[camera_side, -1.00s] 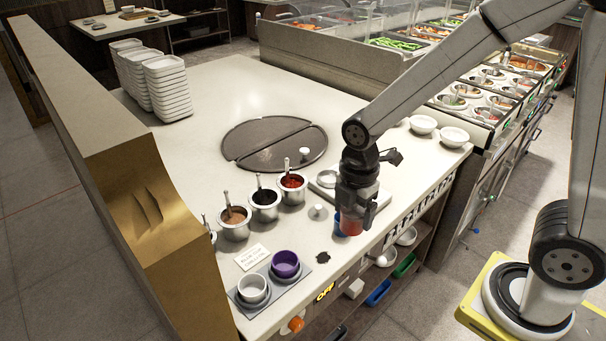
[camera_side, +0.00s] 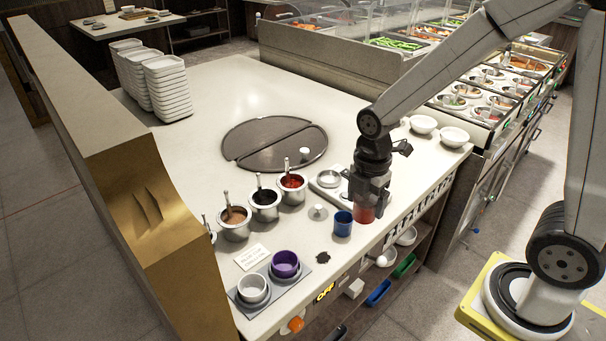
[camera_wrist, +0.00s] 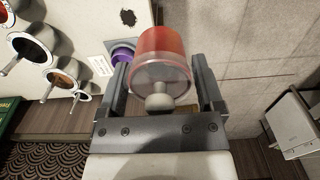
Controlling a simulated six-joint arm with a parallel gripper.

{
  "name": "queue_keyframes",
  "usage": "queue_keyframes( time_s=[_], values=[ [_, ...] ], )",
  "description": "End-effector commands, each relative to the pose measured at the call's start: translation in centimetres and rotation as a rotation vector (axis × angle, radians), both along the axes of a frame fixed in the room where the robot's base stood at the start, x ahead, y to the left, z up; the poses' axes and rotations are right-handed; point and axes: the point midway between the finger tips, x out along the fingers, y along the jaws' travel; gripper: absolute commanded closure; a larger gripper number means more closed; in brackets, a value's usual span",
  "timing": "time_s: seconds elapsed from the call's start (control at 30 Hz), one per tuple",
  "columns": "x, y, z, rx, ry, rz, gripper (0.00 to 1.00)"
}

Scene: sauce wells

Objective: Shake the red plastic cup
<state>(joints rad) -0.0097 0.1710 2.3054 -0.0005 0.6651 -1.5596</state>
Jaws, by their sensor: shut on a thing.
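The red plastic cup (camera_side: 365,215) is between the fingers of my gripper (camera_side: 369,200), near the front edge of the counter. In the wrist view the red cup (camera_wrist: 163,48) shows a clear rim or lid and a pale round knob facing the camera. The two fingers of my gripper (camera_wrist: 160,88) stand on either side of it, shut on it. In the side view the fingers hide much of the cup. I cannot tell how far its bottom is above the counter.
A blue cup (camera_side: 342,223) stands just left of the gripper. Metal sauce wells (camera_side: 236,231) with spoons are further left. A purple cup (camera_side: 285,263) and a white cup (camera_side: 252,289) stand in a grey tray (camera_side: 301,275). The counter's front edge is close, with shelves below.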

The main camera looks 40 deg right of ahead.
Motion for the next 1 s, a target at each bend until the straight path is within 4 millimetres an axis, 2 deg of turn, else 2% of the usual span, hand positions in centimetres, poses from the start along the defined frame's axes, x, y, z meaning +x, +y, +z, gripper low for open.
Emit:
queue_keyframes(
  time_s=[0.3,0.47,0.83,1.0],
  values=[
    [-0.2,3.1,0.0,0.000,0.000,0.004,0.71],
    [-0.2,4.1,0.0,0.000,0.000,0.002,0.71],
    [-0.2,4.1,0.0,0.000,0.000,-0.001,0.71],
    [-0.2,3.1,0.0,0.000,0.000,-0.004,0.71]
  ],
)
